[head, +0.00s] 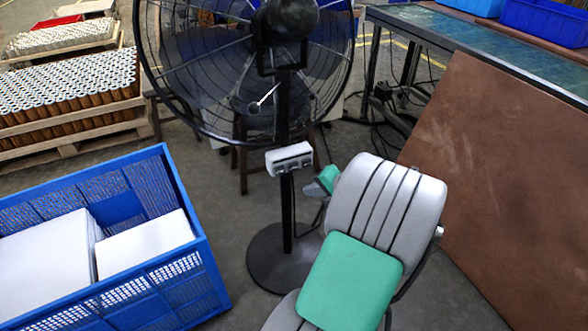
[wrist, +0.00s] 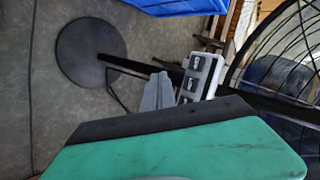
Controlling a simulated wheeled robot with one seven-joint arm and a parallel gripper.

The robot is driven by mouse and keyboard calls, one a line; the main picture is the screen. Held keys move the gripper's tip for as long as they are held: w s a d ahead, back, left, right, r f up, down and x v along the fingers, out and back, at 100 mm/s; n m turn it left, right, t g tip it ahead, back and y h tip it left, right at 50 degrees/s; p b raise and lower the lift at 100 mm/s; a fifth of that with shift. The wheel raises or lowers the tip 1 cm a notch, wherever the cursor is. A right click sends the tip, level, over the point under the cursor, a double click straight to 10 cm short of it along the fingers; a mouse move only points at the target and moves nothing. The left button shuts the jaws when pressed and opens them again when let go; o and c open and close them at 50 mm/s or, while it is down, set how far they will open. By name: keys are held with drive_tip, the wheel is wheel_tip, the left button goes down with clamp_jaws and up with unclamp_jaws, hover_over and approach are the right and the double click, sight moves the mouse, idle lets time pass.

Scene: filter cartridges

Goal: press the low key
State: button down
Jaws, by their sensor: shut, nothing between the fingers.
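A white control box (head: 289,158) sits on the black pole of a standing fan (head: 284,75). In the wrist view the box (wrist: 201,75) shows a row of dark-marked keys on its face. I cannot read labels, so which one is the low key is unclear. My gripper (head: 312,188) is just below and right of the box in the head view, its fingers shut and empty. In the wrist view the grey fingers of my gripper (wrist: 159,82) lie beside the box's left edge, on the side toward the fan base. Whether they touch it I cannot tell.
The fan's round base (head: 284,258) stands on the floor. A blue crate (head: 190,275) with white blocks is at the left. Pallets of cartridges (head: 70,85) stand behind it. A brown board (head: 500,170) leans at the right, by a workbench (head: 480,50).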

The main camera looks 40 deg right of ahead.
sight(293, 167)
drive_tip(key=w+d, duration=0.2)
drive_tip(key=w, duration=0.5)
drive_tip(key=shift+b, duration=0.45)
idle(1.4)
drive_tip(key=shift+w, duration=0.45)
drive_tip(key=shift+w+d+p, duration=0.2)
drive_tip(key=shift+w+p, duration=0.1)
drive_tip(key=shift+p, duration=0.1)
idle(0.4)
drive_tip(key=shift+s+a+p, duration=0.25)
drive_tip(key=shift+s+p, duration=0.15)
drive_tip(key=shift+s, duration=0.35)
